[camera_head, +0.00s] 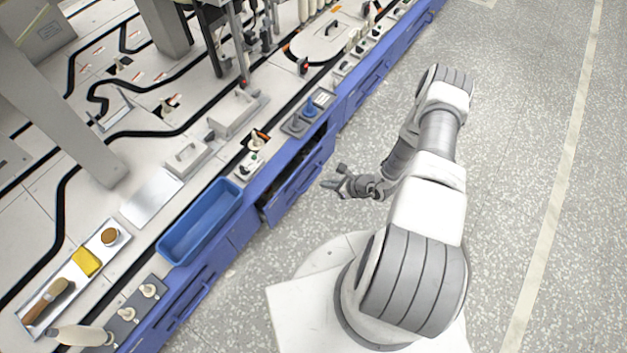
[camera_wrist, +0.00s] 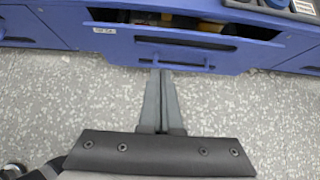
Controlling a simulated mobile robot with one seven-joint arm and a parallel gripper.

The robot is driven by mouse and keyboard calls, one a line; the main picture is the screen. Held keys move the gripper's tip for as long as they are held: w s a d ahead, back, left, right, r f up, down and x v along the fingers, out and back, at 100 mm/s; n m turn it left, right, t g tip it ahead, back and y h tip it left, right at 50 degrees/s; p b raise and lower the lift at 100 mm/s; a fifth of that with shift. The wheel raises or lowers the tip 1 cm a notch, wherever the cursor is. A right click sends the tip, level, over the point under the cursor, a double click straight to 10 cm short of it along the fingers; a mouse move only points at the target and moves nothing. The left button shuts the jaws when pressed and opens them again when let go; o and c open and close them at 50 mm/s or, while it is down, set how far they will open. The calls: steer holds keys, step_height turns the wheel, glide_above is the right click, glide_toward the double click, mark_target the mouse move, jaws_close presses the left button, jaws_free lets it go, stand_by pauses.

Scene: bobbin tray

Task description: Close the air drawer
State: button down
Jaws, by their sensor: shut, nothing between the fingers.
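A blue drawer (camera_wrist: 180,48) in the front of the blue bench stands partly open in the wrist view. Its front has a small label and a dark handle, and a dark gap with some contents shows above it. In the head view the same open drawer (camera_head: 292,193) sticks out from the bench, left of my gripper. My gripper (camera_wrist: 163,73) is shut and empty, its fingertips at the lower edge of the drawer front in the picture; I cannot tell whether they touch. It also shows in the head view (camera_head: 326,184), just right of the drawer.
A blue bin (camera_head: 203,220) stands on the bench top near the drawer. A tray (camera_head: 75,272) with a brush, a yellow sponge and a round brown item lies nearer. Other bench drawers (camera_head: 190,300) look closed. The speckled floor (camera_head: 520,150) to the right is clear.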

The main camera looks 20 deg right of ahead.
steer(key=s+a+f+t+y+b, duration=0.1)
steer(key=s+a+f+t, duration=0.1)
steer(key=s+f, duration=0.15)
steer(key=b, duration=0.4)
glide_toward(288, 184)
step_height(288, 184, down, 4)
steer(key=w+a, duration=0.1)
steer(key=w+a+b, duration=0.1)
steer(key=w, duration=0.1)
steer(key=shift+w+a+r, duration=0.2)
steer(key=shift+w+a, duration=0.05)
steer(key=shift+w+a+r, duration=0.1)
steer(key=shift+w+a, duration=0.2)
steer(key=shift+w, duration=0.1)
steer(key=shift+a, duration=0.15)
